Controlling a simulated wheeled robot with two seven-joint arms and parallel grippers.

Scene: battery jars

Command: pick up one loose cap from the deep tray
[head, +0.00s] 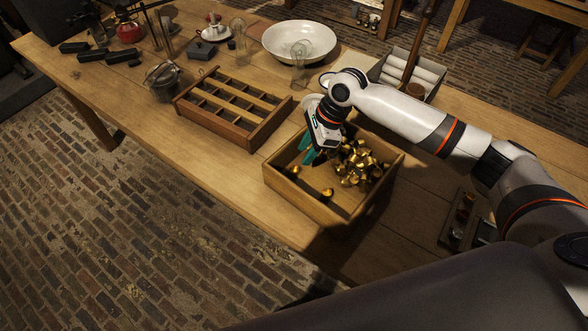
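The deep tray (312,209) is an open wooden box near the table's front edge. Many loose brass-coloured caps (362,165) are heaped toward its right and far side. A single cap (327,192) lies apart near the front wall, and another (295,169) lies near the left wall. My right gripper (308,150) reaches down over the left, far part of the tray, left of the heap. Its teal fingers look apart, with no cap seen between them. The fingertips' height above the tray floor is hard to tell. My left gripper is not in view.
A divided wooden rack (243,136) stands left of the tray. A white bowl (299,39) and glass jars stand behind. A box of white rolls (423,69) is behind my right arm. A small dark tray (455,235) lies to the right.

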